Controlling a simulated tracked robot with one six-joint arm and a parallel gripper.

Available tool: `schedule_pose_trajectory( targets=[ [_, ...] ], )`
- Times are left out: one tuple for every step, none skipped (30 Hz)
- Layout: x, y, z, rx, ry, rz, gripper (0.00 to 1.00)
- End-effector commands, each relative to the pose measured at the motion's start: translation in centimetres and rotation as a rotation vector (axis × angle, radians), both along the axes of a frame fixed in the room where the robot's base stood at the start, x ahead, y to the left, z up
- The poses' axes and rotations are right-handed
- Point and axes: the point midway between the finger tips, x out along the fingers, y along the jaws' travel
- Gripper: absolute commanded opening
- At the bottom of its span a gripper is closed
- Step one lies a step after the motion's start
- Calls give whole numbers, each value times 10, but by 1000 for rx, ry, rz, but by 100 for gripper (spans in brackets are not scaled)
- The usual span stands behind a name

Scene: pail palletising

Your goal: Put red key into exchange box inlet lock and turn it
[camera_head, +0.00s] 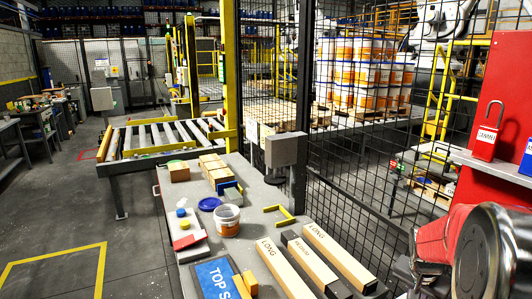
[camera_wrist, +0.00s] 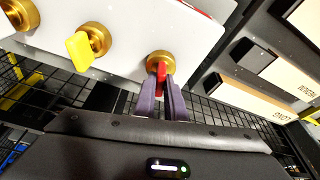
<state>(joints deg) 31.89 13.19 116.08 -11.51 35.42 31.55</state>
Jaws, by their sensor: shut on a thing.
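In the wrist view my gripper (camera_wrist: 161,98) is shut on the red key (camera_wrist: 161,72), with one dark finger on each side of it. The key is upright in the picture and lies right at a round brass lock (camera_wrist: 152,58) on a light grey box face (camera_wrist: 125,48). The key's tip is hidden, so I cannot tell how deep it sits. A yellow key (camera_wrist: 79,47) is at the neighbouring brass lock (camera_wrist: 99,36) to the left. Another brass lock (camera_wrist: 22,14) is at the upper left corner. My gripper is not visible in the head view.
In the head view a bench holds a white bucket (camera_head: 226,221), a blue lid (camera_head: 210,204) and long cartons (camera_head: 340,252). A mesh fence (camera_head: 345,140) stands along the bench. A red padlock-shaped tag (camera_head: 484,142) hangs on a red cabinet (camera_head: 510,90) at right.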

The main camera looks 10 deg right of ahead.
Motion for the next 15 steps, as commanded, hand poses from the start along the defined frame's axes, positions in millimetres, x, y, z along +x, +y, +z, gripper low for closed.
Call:
schedule_pose_trajectory(
  targets=[
    [1, 1, 0, 1, 0, -22, 0],
    [1, 1, 0, 0, 0, -37, 0],
    [0, 1, 0, 0, 0, -34, 13],
    [0, 1, 0, 0, -1, -33, 15],
    [0, 0, 0, 0, -1, -33, 17],
    [0, 0, 0, 0, 0, -32, 20],
    [0, 0, 0, 0, 0, -32, 22],
    [0, 0, 0, 0, 0, -32, 24],
    [0, 0, 0, 0, 0, -32, 27],
    [0, 0, 0, 0, 0, -32, 29],
    [0, 0, 0, 0, 0, -31, 31],
    [0, 0, 0, 0, 0, -31, 32],
    [0, 0, 0, 0, 0, -31, 32],
    [0, 0, 0, 0, 0, -31, 32],
    [0, 0, 0, 0, 0, -31, 32]
  ],
)
